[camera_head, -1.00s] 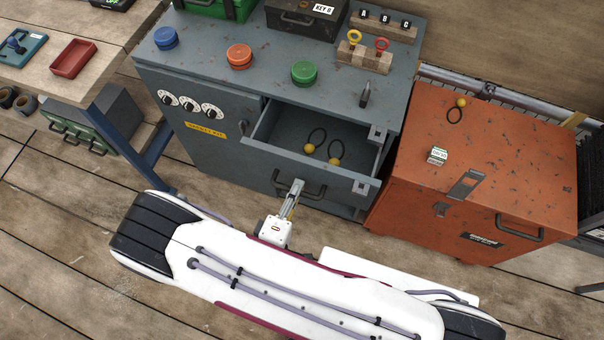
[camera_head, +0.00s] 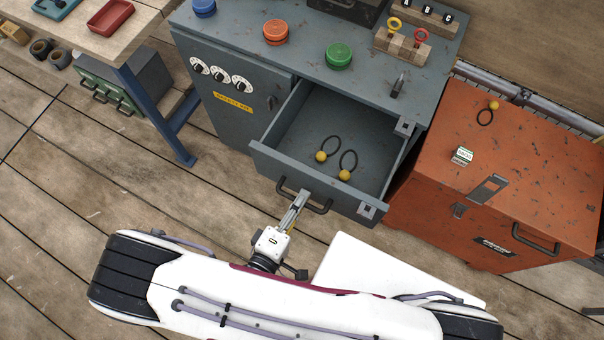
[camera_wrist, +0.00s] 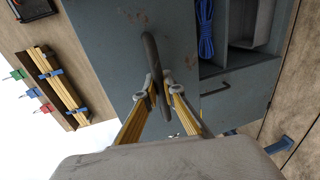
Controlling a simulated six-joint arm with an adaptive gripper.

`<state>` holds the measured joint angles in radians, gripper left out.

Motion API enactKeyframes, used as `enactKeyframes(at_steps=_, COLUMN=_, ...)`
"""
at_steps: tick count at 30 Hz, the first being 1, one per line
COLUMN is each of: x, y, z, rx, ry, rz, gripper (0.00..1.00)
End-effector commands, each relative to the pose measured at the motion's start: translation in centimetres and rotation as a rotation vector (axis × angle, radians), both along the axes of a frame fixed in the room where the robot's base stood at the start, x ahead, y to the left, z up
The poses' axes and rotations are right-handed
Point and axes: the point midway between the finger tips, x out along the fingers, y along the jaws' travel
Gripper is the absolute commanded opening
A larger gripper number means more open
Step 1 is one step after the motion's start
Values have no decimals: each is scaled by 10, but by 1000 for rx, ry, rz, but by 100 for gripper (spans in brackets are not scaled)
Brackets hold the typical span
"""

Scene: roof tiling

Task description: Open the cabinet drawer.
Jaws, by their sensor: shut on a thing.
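The grey cabinet (camera_head: 350,68) has its drawer (camera_head: 279,163) pulled well out, its inside open to view. Two yellow balls with dark loops (camera_head: 321,156) lie in it. The dark bar handle (camera_head: 318,208) is on the drawer front. My gripper (camera_head: 303,196) is shut on this handle near its middle. In the wrist view my gripper's yellow-sided fingers (camera_wrist: 160,92) close around the dark handle (camera_wrist: 151,52). The fingertips are partly hidden behind the handle in that view.
An orange chest (camera_head: 540,180) stands right of the drawer. A workbench (camera_head: 140,18) with a blue leg is at the left, a green case (camera_head: 150,75) under it. Colored round containers (camera_head: 339,56) sit on the cabinet top.

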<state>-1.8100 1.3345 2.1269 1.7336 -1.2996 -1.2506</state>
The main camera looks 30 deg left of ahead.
Motion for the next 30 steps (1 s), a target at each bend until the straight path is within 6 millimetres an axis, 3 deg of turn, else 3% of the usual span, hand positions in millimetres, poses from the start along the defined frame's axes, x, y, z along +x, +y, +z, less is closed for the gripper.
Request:
enactKeyframes(at_steps=5, x=0, y=0, z=0, rx=1, ry=-1, rz=1, gripper=0)
enactKeyframes(at_steps=6, x=0, y=1, z=0, rx=1, ry=-1, rz=1, gripper=19)
enactKeyframes(at_steps=7, x=0, y=1, z=0, rx=1, ry=-1, rz=1, gripper=25)
enactKeyframes(at_steps=22, x=-2, y=0, z=1, rx=0, ry=-1, rz=1, gripper=25)
enactKeyframes(at_steps=30, x=-17, y=1, z=4, rx=1, ry=-1, rz=3, gripper=25)
